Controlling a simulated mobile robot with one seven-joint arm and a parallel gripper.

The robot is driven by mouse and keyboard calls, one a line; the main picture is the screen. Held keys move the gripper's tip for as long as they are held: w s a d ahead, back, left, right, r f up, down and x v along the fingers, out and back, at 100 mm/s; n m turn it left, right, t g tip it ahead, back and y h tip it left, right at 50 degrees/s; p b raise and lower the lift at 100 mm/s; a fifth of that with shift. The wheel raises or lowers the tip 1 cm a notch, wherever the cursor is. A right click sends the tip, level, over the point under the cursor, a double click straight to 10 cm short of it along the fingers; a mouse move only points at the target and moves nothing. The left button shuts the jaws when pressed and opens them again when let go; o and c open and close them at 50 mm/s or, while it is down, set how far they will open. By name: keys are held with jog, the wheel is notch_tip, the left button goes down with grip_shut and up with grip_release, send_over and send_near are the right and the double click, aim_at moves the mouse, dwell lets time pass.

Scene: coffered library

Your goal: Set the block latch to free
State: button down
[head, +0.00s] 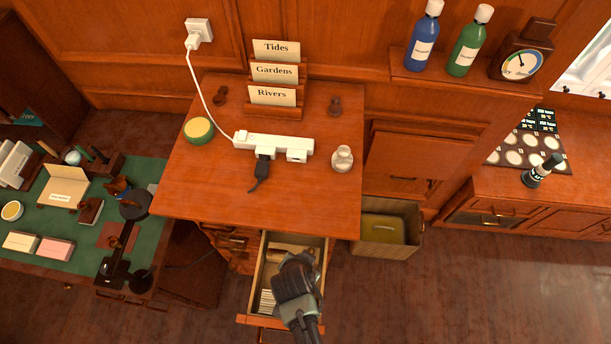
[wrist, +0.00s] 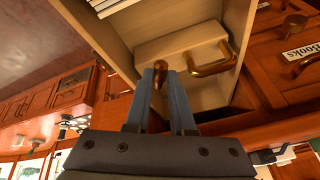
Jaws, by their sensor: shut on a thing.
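A pale wooden block (wrist: 182,42) with a curved brass handle (wrist: 213,64) sits inside an open drawer (wrist: 232,22). A small brown knob, which looks like the block latch (wrist: 160,77), stands at the block's near left side. My gripper (wrist: 165,75) is shut on this knob, one blue-grey finger on each side. In the head view my gripper (head: 298,262) reaches down into the drawer (head: 257,275) and covers much of its inside. The latch's marked positions, if any, are not visible.
The cabinet top (head: 270,200) above the drawer bears a power strip (head: 272,143), a white bottle (head: 343,158) and a round green tin (head: 199,130). A green desk (head: 50,235) stands left. An open bin (head: 372,235) is right of the cabinet.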

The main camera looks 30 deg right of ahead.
jog(key=m+b, duration=0.1)
jog(key=w+m+g+h+b, duration=0.1)
jog(key=m, duration=0.1)
jog(key=w+m+b, duration=0.1)
jog(key=m, duration=0.1)
jog(key=shift+w+a+f+g+h, duration=0.1)
jog(key=shift+a+f+g+h, duration=0.05)
jog(key=shift+a+g+h, duration=0.2)
jog(key=shift+w+m+g+b, duration=0.35)
jog(key=shift+m+g+b, duration=0.15)
jog(key=shift+m+b, duration=0.6)
jog(key=shift+w+m+g+b, duration=0.4)
jog(key=shift+m+b, duration=0.35)
jog(key=shift+m, duration=0.55)
jog(key=c, duration=0.8)
grip_release()
jog(key=shift+o, duration=0.2)
jog(key=shift+r, duration=0.2)
